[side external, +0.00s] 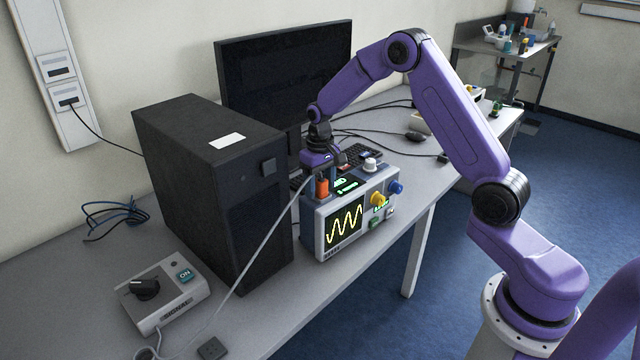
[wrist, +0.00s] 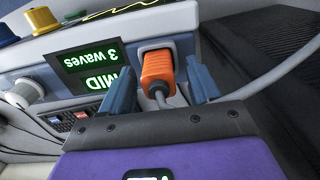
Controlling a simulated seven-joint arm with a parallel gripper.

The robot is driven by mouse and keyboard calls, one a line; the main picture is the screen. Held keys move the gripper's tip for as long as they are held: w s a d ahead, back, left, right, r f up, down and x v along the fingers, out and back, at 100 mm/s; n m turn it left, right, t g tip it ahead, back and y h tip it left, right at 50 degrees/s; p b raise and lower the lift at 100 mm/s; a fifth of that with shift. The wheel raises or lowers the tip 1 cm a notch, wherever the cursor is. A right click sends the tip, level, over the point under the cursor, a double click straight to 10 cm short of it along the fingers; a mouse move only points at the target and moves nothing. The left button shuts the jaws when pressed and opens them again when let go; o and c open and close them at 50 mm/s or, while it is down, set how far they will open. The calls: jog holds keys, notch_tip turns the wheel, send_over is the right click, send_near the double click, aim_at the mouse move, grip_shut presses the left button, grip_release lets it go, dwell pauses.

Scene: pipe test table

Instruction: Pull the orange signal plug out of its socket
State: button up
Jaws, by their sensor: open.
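The orange signal plug (side external: 322,188) sits in its socket on the top of the oscilloscope (side external: 318,238), beside a small green display. In the wrist view the orange plug (wrist: 158,72) is seated in the light-rimmed socket (wrist: 158,45), with a grey cable leaving it. My gripper (side external: 322,180) is at the plug from above. In the wrist view my gripper (wrist: 160,80) is open, with one blue finger on each side of the plug. A gap shows between the plug and each finger.
A black computer tower (side external: 215,180) stands close to the left of the oscilloscope. A signal box (side external: 162,292) with a black knob and ON button is at front left. The grey cable (side external: 255,250) runs down past the tower. A monitor (side external: 285,80) stands behind.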

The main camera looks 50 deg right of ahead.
aim_at(320, 179)
jog(key=shift+c, duration=0.3)
grip_shut()
jog(key=shift+r, duration=0.15)
jog(key=shift+r, duration=1.9)
